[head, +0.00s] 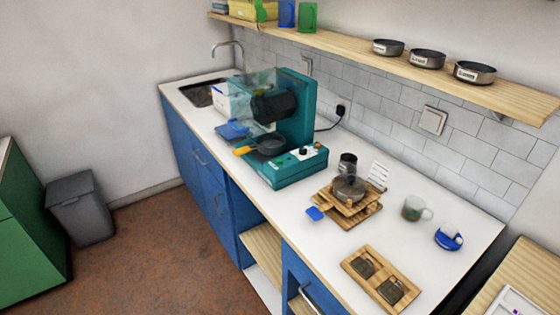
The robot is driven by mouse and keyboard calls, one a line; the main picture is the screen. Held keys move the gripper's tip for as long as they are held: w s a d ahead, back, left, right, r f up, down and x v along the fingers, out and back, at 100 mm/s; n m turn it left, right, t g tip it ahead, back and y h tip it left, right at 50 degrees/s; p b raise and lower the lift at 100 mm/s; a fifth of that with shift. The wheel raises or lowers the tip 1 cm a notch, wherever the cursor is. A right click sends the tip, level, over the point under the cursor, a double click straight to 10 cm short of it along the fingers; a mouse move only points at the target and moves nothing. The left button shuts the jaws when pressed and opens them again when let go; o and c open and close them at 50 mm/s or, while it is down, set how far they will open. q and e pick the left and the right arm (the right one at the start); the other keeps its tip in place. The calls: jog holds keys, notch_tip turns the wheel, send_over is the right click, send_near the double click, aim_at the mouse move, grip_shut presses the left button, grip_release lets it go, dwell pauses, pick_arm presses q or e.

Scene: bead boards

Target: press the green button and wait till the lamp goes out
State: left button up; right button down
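A teal machine (297,105) stands on the white counter, with a clear hood, a dark drum and a pan with a yellow handle at its front. Its low front panel (290,171) carries small controls, among them a black knob (303,151). A small green spot, possibly the green button, shows on the panel's left part, but it is too small to tell for sure. I cannot tell which spot is the lamp or whether it is lit. Neither of my grippers is in view.
A wooden tray (371,289) lies at the counter's front edge. A greenish mug (413,208) and a blue cup (448,238) stand to the right. A wooden shelf (345,45) hangs above.

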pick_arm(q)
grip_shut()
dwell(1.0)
